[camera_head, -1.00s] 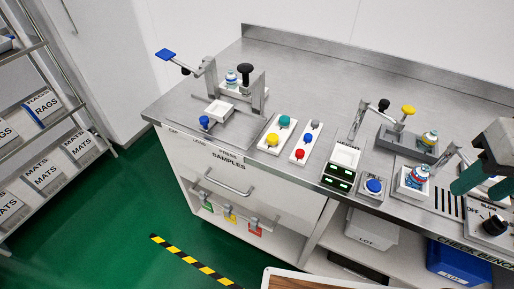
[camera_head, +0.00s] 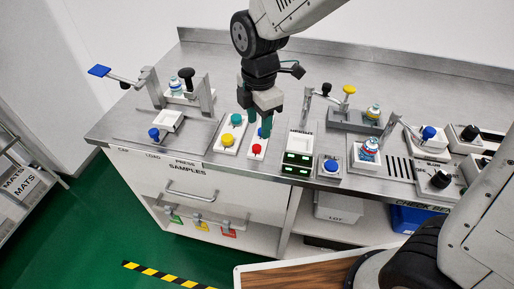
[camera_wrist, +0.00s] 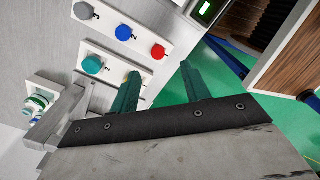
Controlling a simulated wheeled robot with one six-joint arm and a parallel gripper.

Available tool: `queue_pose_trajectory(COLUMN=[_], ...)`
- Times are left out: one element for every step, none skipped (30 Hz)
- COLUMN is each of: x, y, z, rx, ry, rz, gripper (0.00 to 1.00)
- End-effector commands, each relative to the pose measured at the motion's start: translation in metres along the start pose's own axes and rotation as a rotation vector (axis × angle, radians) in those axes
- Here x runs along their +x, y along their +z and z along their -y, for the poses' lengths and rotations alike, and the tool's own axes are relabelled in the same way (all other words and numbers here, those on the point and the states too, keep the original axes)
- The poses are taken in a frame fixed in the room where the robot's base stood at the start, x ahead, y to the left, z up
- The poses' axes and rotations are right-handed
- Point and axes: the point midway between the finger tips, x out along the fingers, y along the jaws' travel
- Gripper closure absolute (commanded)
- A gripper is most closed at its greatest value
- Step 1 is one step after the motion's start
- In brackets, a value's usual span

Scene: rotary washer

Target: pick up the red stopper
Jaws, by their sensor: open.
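The red stopper (camera_head: 257,148) stands at the near end of a narrow white rack on the steel bench. It also shows in the wrist view (camera_wrist: 158,52), in line with a blue stopper (camera_wrist: 124,32) and a grey one (camera_wrist: 83,11). My gripper (camera_head: 263,118) points down above this rack, its jaws apart with nothing visible between them. In the head view the gripper hides the grey stopper and partly covers the blue one.
A second white rack with a teal stopper (camera_head: 236,119) and a yellow stopper (camera_head: 228,140) stands close on the left. A scale-like unit with green displays (camera_head: 298,157) stands close on the right. A press with a blue handle (camera_head: 99,71) is farther left.

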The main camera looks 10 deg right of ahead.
Motion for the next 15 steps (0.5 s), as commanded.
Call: queue_pose_trajectory(x=[0.006, 0.009, 0.013, 0.017, 0.02, 0.025, 0.028, 0.031, 0.036, 0.04, 0.044, 0.051, 0.056, 0.061, 0.066], y=[-0.002, -0.003, -0.003, -0.003, -0.003, -0.003, -0.003, -0.003, -0.003, -0.003, -0.003, -0.003, -0.003, -0.003, -0.003], z=[-0.001, -0.002, -0.002, -0.002, -0.002, -0.002, -0.002, -0.002, -0.002, -0.003, -0.003, -0.003, -0.004, -0.004, -0.004], rx=[-0.015, -0.021, -0.025, -0.025, -0.025, -0.024, -0.023, -0.023, -0.022, -0.022, -0.022, -0.021, -0.021, -0.021, -0.021], ry=[-0.004, -0.005, -0.004, -0.005, -0.006, -0.005, -0.004, -0.004, -0.005, -0.005, -0.006, -0.006, -0.006, -0.007, -0.006], rz=[0.0, 0.0, 0.0, 0.0, 0.0, 0.0, 0.0, 0.0, 0.0, 0.0, 0.0, 0.0, 0.0, 0.0, 0.0], gripper=[0.53, 0.53, 0.53, 0.53, 0.53, 0.53, 0.53, 0.53, 0.53, 0.53, 0.53, 0.53, 0.53, 0.53, 0.53])
